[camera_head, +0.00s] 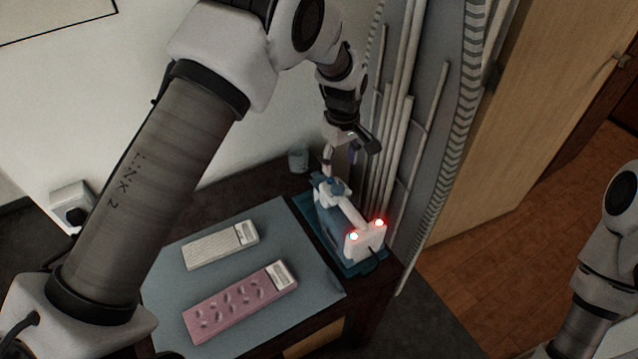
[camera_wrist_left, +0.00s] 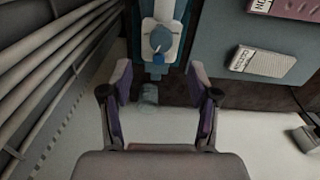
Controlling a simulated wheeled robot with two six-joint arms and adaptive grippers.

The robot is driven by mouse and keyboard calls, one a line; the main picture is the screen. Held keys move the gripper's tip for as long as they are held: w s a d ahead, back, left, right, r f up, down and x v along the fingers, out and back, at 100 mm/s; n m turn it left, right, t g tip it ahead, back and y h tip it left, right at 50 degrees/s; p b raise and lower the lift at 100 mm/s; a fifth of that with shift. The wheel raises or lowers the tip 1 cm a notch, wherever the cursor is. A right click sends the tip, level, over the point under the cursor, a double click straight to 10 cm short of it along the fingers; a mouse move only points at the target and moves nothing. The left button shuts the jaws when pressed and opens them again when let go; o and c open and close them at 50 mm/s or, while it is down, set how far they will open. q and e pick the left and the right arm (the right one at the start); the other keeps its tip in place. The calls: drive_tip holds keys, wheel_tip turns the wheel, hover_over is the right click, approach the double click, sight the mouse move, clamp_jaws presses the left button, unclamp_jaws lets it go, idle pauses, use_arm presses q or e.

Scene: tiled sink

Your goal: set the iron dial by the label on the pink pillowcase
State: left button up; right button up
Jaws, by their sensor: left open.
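The pink pillowcase (camera_head: 225,306) lies folded on the grey-blue mat in the head view, with a white label (camera_head: 280,275) at its right end. Its edge also shows at the top right of the left wrist view (camera_wrist_left: 300,9). My left gripper (camera_head: 340,160) is open and empty, above the iron's far end near the dial. My right gripper is out of view.
A white folded cloth (camera_head: 212,248) with a label lies beside the pillowcase on the mat (camera_head: 310,280). A small glass (camera_head: 298,158) stands at the table's back, close to my left gripper. Pipes (camera_head: 400,150) run up the wall right of the iron.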

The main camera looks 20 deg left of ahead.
sight(338, 186)
use_arm(q)
drive_tip(key=shift+s+f, duration=0.1)
drive_tip(key=shift+f, duration=0.35)
wheel_tip(338, 186, down, 7)
drive_tip(key=shift+r+p, duration=0.1)
drive_tip(key=shift+p, duration=0.9)
clamp_jaws()
